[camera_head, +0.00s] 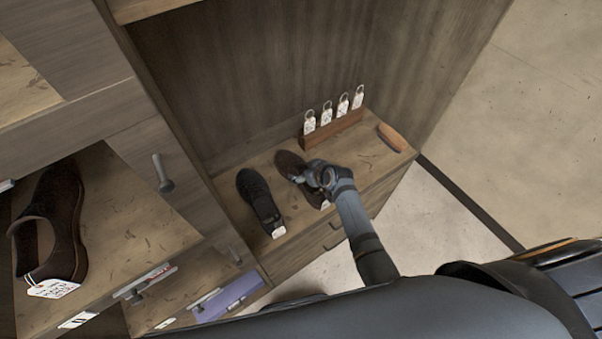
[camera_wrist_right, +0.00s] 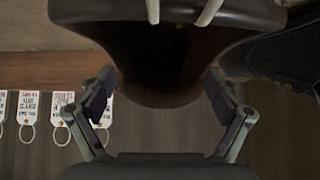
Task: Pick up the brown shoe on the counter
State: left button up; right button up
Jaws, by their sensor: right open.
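The brown shoe (camera_head: 287,161) lies on the wooden counter (camera_head: 350,160), partly hidden by my right gripper (camera_head: 303,178). In the right wrist view, the dark brown shoe (camera_wrist_right: 165,60) fills the upper middle, with pale laces at the top edge. The open fingers of my right gripper (camera_wrist_right: 165,100) are on either side of its rounded end, with visible gaps, so no grip shows. My left gripper is not in view.
A black shoe (camera_head: 259,198) with a tag lies just left of the brown one. A rack with several key tags (camera_head: 333,128) stands behind, with a brush (camera_head: 392,137) to its right. Another brown shoe (camera_head: 62,225) sits on the left shelf. Cabinet walls enclose the counter's back.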

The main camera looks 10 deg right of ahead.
jog(key=shift+w+f, duration=0.1)
jog(key=shift+w, duration=0.05)
jog(key=shift+c, duration=1)
jog(key=c, duration=1.4)
jog(key=shift+c, duration=0.4)
